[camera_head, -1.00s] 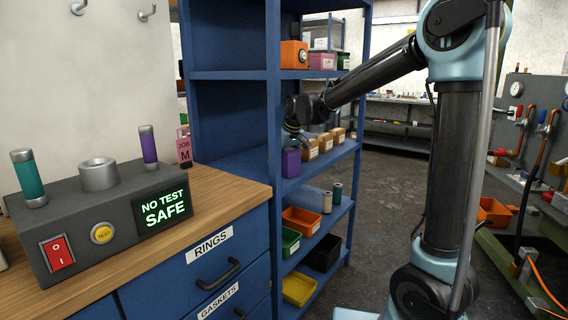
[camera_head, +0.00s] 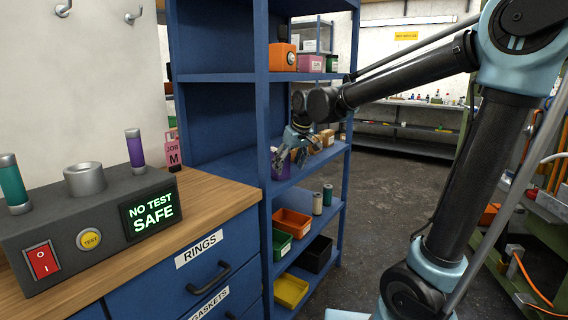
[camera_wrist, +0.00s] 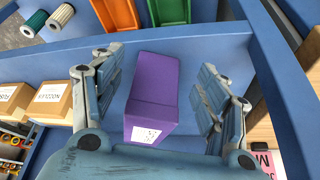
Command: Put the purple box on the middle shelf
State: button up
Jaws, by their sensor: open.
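The purple box (camera_head: 281,168) stands on a blue shelf (camera_head: 238,167), the level below the orange box and above the open bins. In the wrist view the purple box (camera_wrist: 152,92), with a white label on its near lower face, lies between the two spread fingers of my gripper (camera_wrist: 160,66). There are gaps between the box and both fingers. In the head view my gripper (camera_head: 300,143) is open at that shelf and partly covers the box.
Cardboard boxes (camera_wrist: 50,102) sit left of my gripper in the wrist view, on the same shelf. A blue upright (camera_head: 262,130) stands close by. Above are an orange box (camera_head: 283,57) and a pink bin (camera_head: 310,63). Below are an orange bin (camera_head: 293,222) and two spools.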

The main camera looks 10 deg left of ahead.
jog(key=shift+s+d, duration=0.75)
jog(key=s+d+f+m+h, duration=0.1)
jog(key=s+d+f+m, duration=0.15)
jog(key=d, duration=0.75)
jog(key=s+d+f+m+h, duration=0.1)
jog(key=s+d+f, duration=0.25)
jog(key=d, duration=0.65)
jog(key=s+d+f+m+g+h, duration=0.1)
jog(key=s+d+f+m, duration=0.4)
jog(key=s+d+f, duration=0.6)
jog(key=s+d, duration=0.3)
jog(key=s, duration=0.1)
jog(key=shift+d, duration=0.3)
jog(key=shift+w, duration=0.1)
